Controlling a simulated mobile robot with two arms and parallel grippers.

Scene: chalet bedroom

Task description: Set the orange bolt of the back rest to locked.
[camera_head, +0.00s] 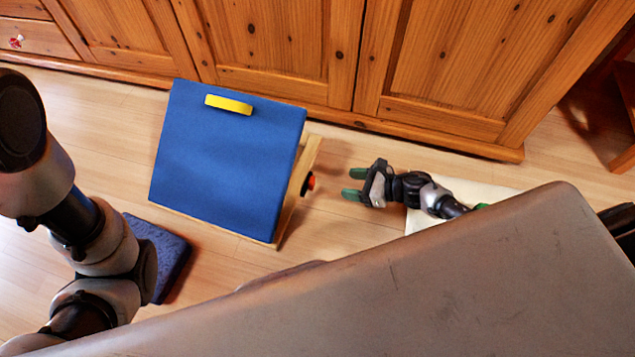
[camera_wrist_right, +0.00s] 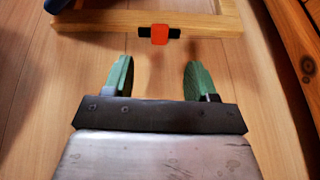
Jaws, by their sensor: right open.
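The back rest (camera_head: 225,160) is a blue padded panel with a yellow handle (camera_head: 228,104), tilted on a wooden frame on the floor. The orange bolt (camera_head: 311,181) sits on the right side of the frame, with black beside it. In the right wrist view the orange bolt (camera_wrist_right: 160,34) lies across a wooden bar (camera_wrist_right: 100,22), on a black strip. My right gripper (camera_head: 350,184) is open and empty, to the right of the bolt with a gap between. Its green fingertips (camera_wrist_right: 158,75) point toward the bolt without touching it. My left gripper is out of view.
Wooden cabinets (camera_head: 280,40) stand behind the back rest. A dark blue cushion (camera_head: 165,255) lies on the floor at left, beside my left arm. A pale mat (camera_head: 480,192) lies under my right arm. The floor between gripper and bolt is clear.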

